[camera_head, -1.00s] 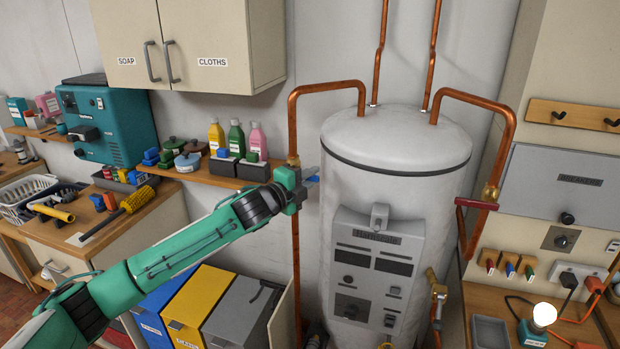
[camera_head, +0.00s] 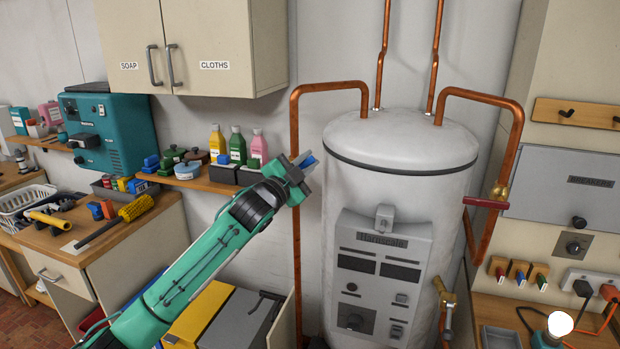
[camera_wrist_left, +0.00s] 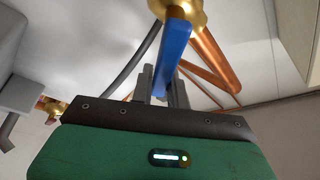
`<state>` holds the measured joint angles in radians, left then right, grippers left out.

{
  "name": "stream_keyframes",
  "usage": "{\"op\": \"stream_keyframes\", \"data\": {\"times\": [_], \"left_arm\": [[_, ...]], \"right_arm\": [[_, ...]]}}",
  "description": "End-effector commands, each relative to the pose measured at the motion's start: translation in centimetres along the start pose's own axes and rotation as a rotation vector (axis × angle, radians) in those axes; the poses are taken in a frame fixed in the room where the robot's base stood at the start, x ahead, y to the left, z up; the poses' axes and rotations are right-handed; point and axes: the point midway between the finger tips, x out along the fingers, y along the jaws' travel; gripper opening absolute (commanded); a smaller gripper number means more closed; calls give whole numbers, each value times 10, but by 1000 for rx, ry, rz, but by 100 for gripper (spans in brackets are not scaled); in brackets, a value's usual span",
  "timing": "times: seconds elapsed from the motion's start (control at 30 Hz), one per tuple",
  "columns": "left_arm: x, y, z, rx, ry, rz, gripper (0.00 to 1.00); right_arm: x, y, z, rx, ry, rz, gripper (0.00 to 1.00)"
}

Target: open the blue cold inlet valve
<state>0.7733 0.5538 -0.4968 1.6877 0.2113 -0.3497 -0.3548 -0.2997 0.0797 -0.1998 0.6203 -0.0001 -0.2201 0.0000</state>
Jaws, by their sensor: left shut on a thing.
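The blue valve lever (camera_head: 309,161) shows as a small blue piece at my left gripper (camera_head: 302,171), by the left copper pipe (camera_head: 297,230) beside the white tank (camera_head: 400,150). In the left wrist view the blue lever (camera_wrist_left: 173,55) runs from a brass valve body (camera_wrist_left: 185,12) down between the fingers of my left gripper (camera_wrist_left: 162,88), which is shut on it. In the head view my gripper hides the brass body. My right gripper is in neither view.
A red-handled valve (camera_head: 487,203) sits on the right copper pipe. A shelf (camera_head: 205,182) with bottles and a wall cabinet (camera_head: 190,45) are left of the left pipe. The tank's control panel (camera_head: 380,270) faces forward.

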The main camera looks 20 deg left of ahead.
Motion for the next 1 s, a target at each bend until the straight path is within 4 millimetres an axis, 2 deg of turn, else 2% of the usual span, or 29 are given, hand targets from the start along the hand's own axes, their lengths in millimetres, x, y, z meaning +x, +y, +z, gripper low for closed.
{"op": "stream_keyframes", "data": {"times": [0.03,0.4,0.7,1.0], "left_arm": [[-1,2,2,-47,0,-17,0],[-2,-20,6,-373,0,-151,0],[-5,-35,13,-614,-2,-251,0],[-8,-44,20,-774,-4,-318,0]], "right_arm": [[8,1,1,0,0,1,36],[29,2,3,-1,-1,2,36],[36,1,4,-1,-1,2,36],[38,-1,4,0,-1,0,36]]}}
